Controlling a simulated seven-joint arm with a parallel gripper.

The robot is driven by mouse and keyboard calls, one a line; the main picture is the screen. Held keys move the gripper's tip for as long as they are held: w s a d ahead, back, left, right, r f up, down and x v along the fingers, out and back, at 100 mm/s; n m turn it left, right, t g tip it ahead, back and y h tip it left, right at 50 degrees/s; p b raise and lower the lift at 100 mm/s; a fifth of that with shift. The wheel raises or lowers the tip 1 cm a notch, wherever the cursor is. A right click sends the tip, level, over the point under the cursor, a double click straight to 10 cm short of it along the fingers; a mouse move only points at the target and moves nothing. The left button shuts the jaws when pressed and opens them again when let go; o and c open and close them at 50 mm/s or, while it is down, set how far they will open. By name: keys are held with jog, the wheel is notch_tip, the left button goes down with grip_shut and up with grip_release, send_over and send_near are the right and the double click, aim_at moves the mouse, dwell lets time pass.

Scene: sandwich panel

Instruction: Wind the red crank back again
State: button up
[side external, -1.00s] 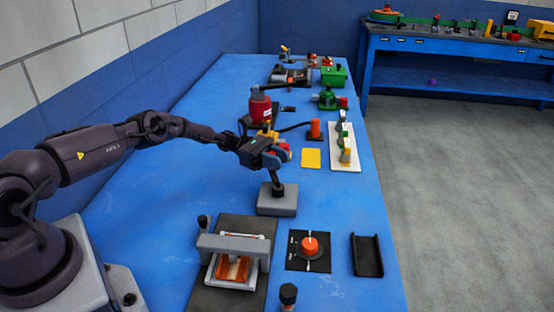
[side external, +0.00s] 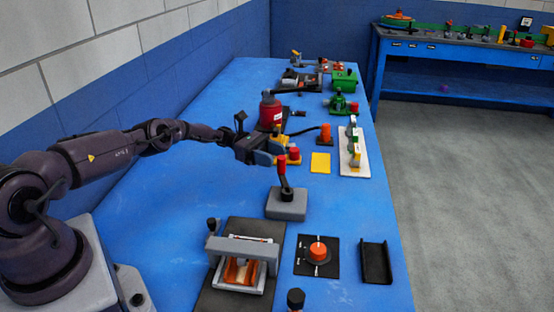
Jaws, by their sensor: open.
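The red crank has a grey block base (side external: 286,204), a dark arm and an upright red handle (side external: 282,165). It stands mid-table in the side external view, with its handle on the far side of the base. My gripper (side external: 270,153) is open and empty, just left of and beyond the red handle. Its blue-grey fingers point right. They appear apart from the handle, though the exact gap is hard to tell from this angle.
A yellow block with a red top (side external: 294,154) is close behind the handle. A red cylinder (side external: 270,112) stands farther back. A framed press (side external: 242,266), an orange knob panel (side external: 318,254) and a black tray (side external: 375,262) lie in front. Blue table left of the crank is clear.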

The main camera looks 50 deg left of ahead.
notch_tip(320, 180, up, 6)
dwell(0.5)
jog(key=shift+r, duration=0.1)
